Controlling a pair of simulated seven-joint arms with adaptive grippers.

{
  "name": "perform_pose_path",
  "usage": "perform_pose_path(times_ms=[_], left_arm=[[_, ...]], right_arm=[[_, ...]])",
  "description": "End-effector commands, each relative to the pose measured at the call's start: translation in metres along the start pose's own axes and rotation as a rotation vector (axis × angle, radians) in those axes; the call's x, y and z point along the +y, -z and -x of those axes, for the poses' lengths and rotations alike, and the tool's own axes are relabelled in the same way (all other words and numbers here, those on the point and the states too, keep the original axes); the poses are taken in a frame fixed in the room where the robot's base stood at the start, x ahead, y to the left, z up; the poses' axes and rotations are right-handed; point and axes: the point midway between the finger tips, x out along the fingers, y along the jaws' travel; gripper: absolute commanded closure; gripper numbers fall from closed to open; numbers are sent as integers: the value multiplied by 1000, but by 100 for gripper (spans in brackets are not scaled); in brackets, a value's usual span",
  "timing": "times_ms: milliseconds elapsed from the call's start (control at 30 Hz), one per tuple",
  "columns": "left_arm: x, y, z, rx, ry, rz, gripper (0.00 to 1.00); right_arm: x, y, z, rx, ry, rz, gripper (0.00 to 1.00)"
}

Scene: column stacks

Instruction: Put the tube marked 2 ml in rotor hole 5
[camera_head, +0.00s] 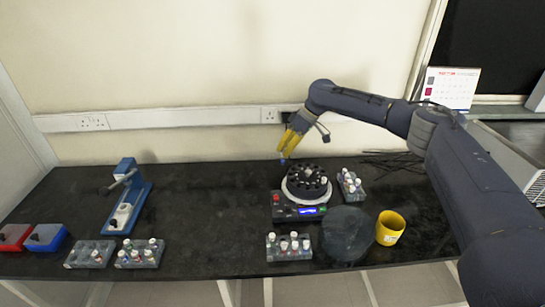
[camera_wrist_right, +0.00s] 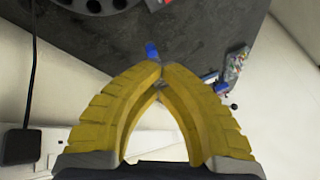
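My right gripper (camera_head: 284,155) is above the back left side of the centrifuge, its yellow fingers pointing down. In the right wrist view its fingertips (camera_wrist_right: 160,72) come together on a small tube with a blue end (camera_wrist_right: 151,51). The blue end also shows below the fingertips in the head view (camera_head: 283,161). I cannot read any marking on the tube. The black rotor (camera_head: 308,188) with its ring of holes sits in the centrifuge (camera_head: 283,212); part of it shows in the right wrist view (camera_wrist_right: 88,8). The hole numbers are too small to read. My left gripper is not in view.
Racks with capped tubes stand in front of the centrifuge (camera_head: 289,254), to its right (camera_head: 353,193) and at the front left (camera_head: 140,262). A dark round lid (camera_head: 347,236) and a yellow mug (camera_head: 390,229) lie to the right. The table's middle left is clear.

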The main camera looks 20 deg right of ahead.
Motion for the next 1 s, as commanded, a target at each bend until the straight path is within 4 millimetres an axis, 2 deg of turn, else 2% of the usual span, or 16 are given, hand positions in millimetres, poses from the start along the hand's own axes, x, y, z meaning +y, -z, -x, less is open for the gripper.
perform_pose_path(times_ms=[33, 200, 400, 600, 733, 1000], left_arm=[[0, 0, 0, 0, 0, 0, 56], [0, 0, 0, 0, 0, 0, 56], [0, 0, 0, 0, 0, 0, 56], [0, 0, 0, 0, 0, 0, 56], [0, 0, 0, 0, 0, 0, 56], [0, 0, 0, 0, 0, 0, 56]], right_arm=[[14, -7, 4, 30, -40, -87, 100], [53, -22, 18, 124, -161, -352, 100], [87, -39, 31, 200, -262, -570, 100], [106, -50, 39, 241, -316, -692, 100], [111, -54, 40, 254, -332, -727, 100], [116, -60, 29, 257, -336, -738, 100]])
